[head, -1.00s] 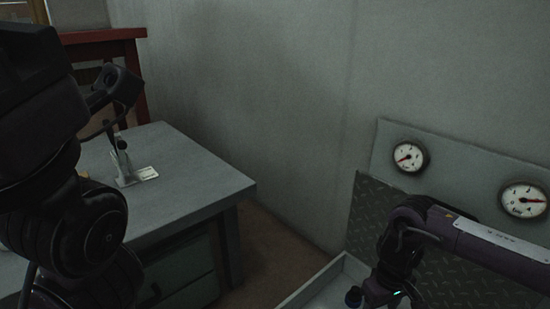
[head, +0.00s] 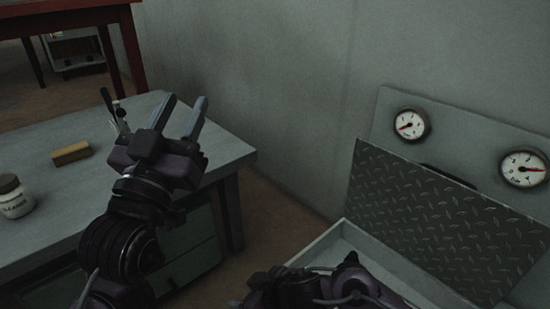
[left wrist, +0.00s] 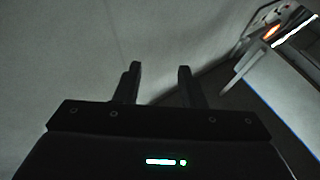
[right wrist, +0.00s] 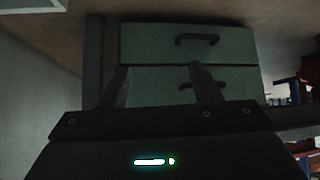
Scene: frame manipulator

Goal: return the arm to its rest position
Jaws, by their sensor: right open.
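My left gripper (head: 186,102) is raised in front of the grey table, fingers pointing up and spread apart with nothing between them. It also shows open and empty in the left wrist view (left wrist: 158,75), with the wall beyond. My right arm (head: 325,287) is low at the bottom edge of the head view, by the tray, its fingers not clear there. In the right wrist view my right gripper (right wrist: 163,75) is open and empty, facing the table's green drawers (right wrist: 188,45).
The grey table (head: 65,135) holds a white jar (head: 15,200), a yellowish block (head: 72,153) and a small stand with tools (head: 119,122). A light tray (head: 335,245) lies below a tread-plate panel (head: 430,215) and two gauges (head: 410,124). A red table (head: 70,15) stands behind.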

